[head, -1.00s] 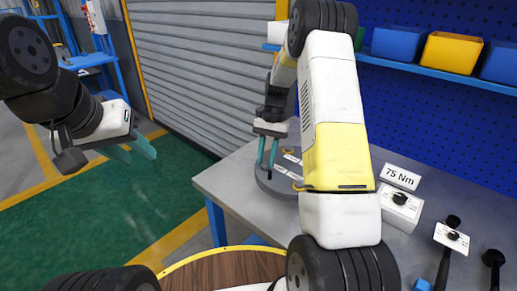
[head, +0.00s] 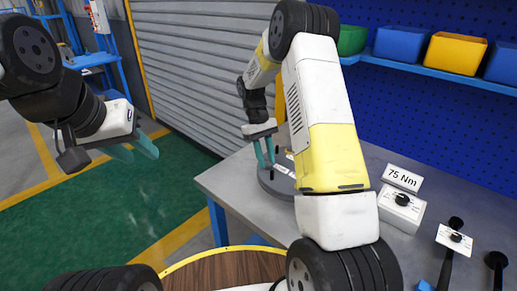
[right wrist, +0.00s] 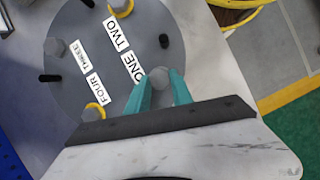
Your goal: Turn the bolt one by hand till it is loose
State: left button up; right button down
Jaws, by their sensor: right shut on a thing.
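The flanged shell is a round grey disc (right wrist: 95,75) on the workbench; it also shows in the head view (head: 268,186), partly behind my right arm. White labels read ONE, TWO, THREE and FOUR. Bolt one (right wrist: 160,76) is a grey head near the disc's edge beside the label ONE (right wrist: 132,66). My right gripper (right wrist: 161,82) is shut on it, with a teal finger on each side. In the head view my right gripper (head: 265,163) points down at the disc. My left gripper (head: 140,150) is open and empty, away from the bench at the left.
Yellow rings sit at the bolts by TWO (right wrist: 121,8) and FOUR (right wrist: 95,109). Black studs (right wrist: 164,41) stand on the disc. A "75 Nm" sign (head: 403,177), a white dial box (head: 401,207) and tools (head: 452,240) are on the bench right. Bins (head: 457,52) stand on a shelf behind.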

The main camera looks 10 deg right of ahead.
jog(key=n, duration=0.2)
jog(key=n+h, duration=0.1)
jog(key=n, duration=0.1)
jog(key=shift+s+a+f+n+t+h, duration=0.1)
jog(key=shift+s+a+n+t+h, duration=0.1)
jog(key=shift+n+t+h, duration=0.1)
jog(key=shift+s+n+t+h, duration=0.1)
jog(key=shift+n+t+h, duration=0.25)
jog(key=shift+n, duration=0.75)
jog(key=shift+s+n+t+h, duration=0.15)
jog(key=shift+n+t, duration=0.3)
jog(key=shift+n, duration=0.65)
jog(key=shift+w, duration=0.1)
jog(key=c, duration=1.1)
grip_release()
jog(key=shift+w+a, duration=0.1)
jog(key=v, duration=0.7)
jog(key=shift+a+r, duration=0.1)
jog(key=shift+r, duration=0.3)
